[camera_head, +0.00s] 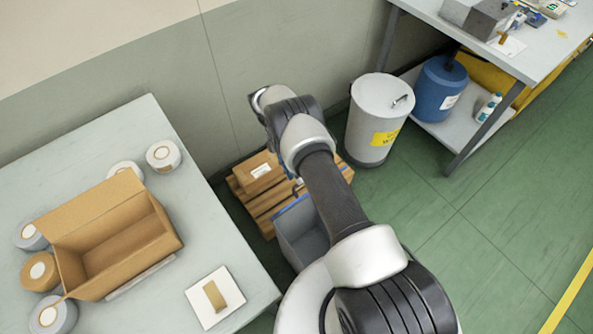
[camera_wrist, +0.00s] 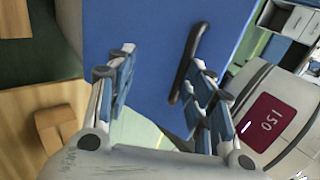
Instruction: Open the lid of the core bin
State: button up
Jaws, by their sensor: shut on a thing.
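The core bin (camera_head: 300,236) is a grey box with a blue edge on the floor, partly hidden behind my arm in the head view. Its grey inside shows from above. The blue lid (camera_wrist: 140,28) fills the upper middle of the wrist view as a flat panel with a dark bar handle (camera_wrist: 190,58). My gripper (camera_wrist: 160,95) is at the lid, one finger on each side in the picture, with the handle's near end at the right finger. It is shut on the handle; the contact itself is partly hidden. In the head view my gripper is hidden by my arm.
A wooden pallet with cardboard boxes (camera_head: 258,172) stands behind the bin. A grey drum (camera_head: 378,118) stands to its right. A table (camera_head: 205,215) with an open carton (camera_head: 120,235) and rolls is at left. Green floor (camera_head: 480,240) is free at right.

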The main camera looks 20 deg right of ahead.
jog(key=shift+a+f, duration=0.1)
jog(key=shift+f, duration=0.25)
notch_tip(320, 180, up, 11)
jog(key=shift+f, duration=0.15)
dwell(0.3)
jog(key=shift+s, duration=0.1)
